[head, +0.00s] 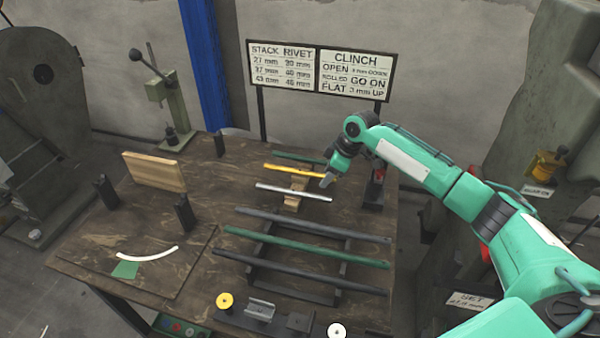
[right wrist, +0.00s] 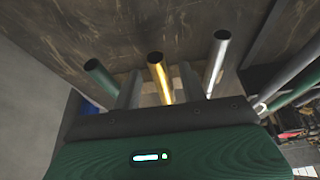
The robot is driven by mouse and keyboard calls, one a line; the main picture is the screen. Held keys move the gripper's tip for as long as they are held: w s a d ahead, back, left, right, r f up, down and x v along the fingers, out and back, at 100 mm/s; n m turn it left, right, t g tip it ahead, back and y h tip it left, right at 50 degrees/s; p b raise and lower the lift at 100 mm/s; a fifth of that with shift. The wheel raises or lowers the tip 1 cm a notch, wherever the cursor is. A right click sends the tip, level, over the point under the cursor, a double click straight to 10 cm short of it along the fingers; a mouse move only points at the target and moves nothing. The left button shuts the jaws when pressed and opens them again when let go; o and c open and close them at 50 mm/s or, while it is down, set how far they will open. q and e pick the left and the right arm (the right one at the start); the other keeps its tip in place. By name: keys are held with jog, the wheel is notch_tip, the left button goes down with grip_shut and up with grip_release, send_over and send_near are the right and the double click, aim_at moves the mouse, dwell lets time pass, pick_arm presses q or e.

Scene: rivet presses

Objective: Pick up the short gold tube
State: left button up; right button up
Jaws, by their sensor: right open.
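The short gold tube (head: 290,170) lies across a wooden rest at the back of the bench, between a short green tube (head: 297,157) and a silver tube (head: 293,192). My right gripper (head: 327,182) is at the gold tube's right end in the head view and covers part of it. In the right wrist view, the gold tube (right wrist: 160,78) shows between the two grey fingers of the open right gripper (right wrist: 160,85). The green tube (right wrist: 101,76) and the silver tube (right wrist: 216,60) lie outside them. I cannot tell whether the fingers touch the gold tube. My left gripper is out of view.
Longer dark and green tubes (head: 305,245) lie on a black rack in front. Black posts (head: 184,213) and a wooden block (head: 154,171) stand at left. A sign (head: 320,70) stands behind the bench. A large press (head: 550,100) is at right.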

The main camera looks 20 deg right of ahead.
jog(key=shift+x, duration=0.85)
grip_shut()
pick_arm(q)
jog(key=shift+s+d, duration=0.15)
pick_arm(e)
jog(key=shift+r, duration=0.1)
